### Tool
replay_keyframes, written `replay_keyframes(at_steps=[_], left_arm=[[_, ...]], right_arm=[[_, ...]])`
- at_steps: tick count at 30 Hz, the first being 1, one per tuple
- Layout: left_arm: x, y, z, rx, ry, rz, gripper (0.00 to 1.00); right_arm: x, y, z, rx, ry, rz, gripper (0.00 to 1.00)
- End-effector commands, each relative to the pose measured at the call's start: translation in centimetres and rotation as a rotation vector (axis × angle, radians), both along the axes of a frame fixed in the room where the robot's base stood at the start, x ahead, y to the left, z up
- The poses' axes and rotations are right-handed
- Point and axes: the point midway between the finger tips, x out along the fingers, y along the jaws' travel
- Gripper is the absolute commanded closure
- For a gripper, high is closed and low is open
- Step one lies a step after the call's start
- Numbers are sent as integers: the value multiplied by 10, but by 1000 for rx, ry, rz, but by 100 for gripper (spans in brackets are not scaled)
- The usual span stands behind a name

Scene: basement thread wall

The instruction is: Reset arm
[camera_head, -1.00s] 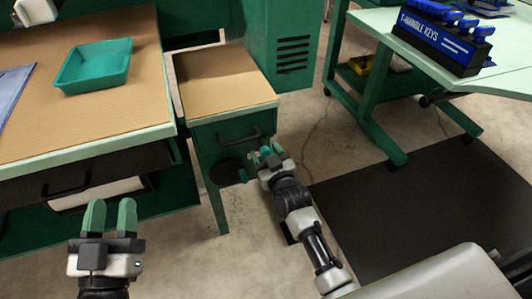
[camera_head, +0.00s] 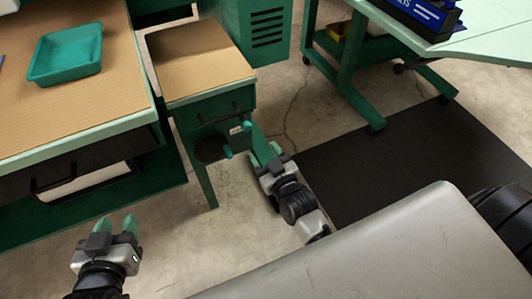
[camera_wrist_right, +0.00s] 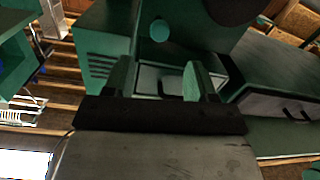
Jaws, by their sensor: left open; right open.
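My left gripper (camera_head: 117,228) is at the lower left of the head view, over the floor in front of the workbench, with green fingertips. It is open and empty. My right gripper (camera_head: 263,160) is near the middle of the head view, in front of the small green cabinet. It is open, with nothing between its fingers. In the right wrist view its two fingers (camera_wrist_right: 158,80) stand apart, with the green cabinet front behind them.
A workbench (camera_head: 80,138) stands at the left with a green tray (camera_head: 66,54) on it. A small drawer cabinet (camera_head: 197,62) stands beside it. A green wheeled table (camera_head: 480,45) stands at the upper right, holding a T-handle key rack (camera_head: 418,14). A dark mat (camera_head: 410,150) covers floor at the right.

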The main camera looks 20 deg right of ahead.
Motion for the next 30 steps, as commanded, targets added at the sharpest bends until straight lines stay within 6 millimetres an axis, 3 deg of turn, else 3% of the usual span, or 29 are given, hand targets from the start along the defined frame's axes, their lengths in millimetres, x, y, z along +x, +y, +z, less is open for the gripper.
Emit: replay_keyframes(at_steps=[20,23,30], left_arm=[[-3,1,-4,8,33,2,57],[-2,1,-4,8,33,2,57],[-2,1,-4,8,33,2,57]], right_arm=[[-6,0,1,1,2,2,44],[-11,2,8,7,27,16,44],[-44,11,44,37,175,75,44]])
